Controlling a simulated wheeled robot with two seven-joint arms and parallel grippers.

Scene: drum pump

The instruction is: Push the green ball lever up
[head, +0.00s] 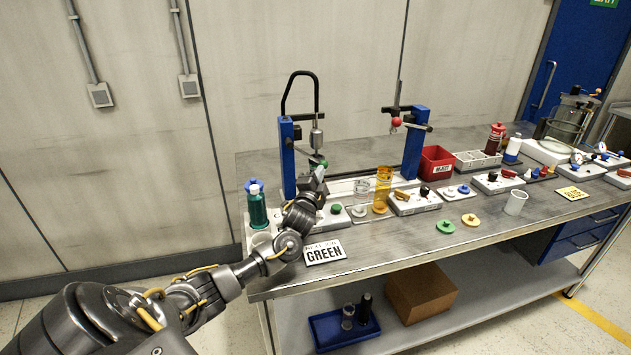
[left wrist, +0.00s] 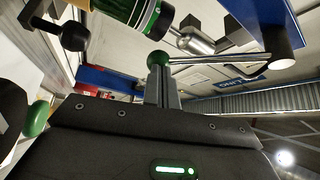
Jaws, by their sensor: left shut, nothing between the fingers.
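The green ball lever shows in the left wrist view as a small green ball (left wrist: 158,58) on a thin metal rod that runs right to a dark round end beside a blue post. In the head view the green ball (head: 324,163) is a tiny spot by the left blue post (head: 287,158), just above my gripper. My left gripper (head: 318,176) is shut and empty. Its closed fingertips (left wrist: 160,72) are right at the ball, below it in the wrist picture; I cannot tell whether they touch. My right gripper is not in view.
A green bottle (head: 257,208) stands left of my wrist. A GREEN sign (head: 324,252) lies at the front edge. Right of the gripper stand a clear beaker (head: 361,192) and an amber cylinder (head: 383,184). A second blue post (head: 414,145) has a red ball (head: 396,122).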

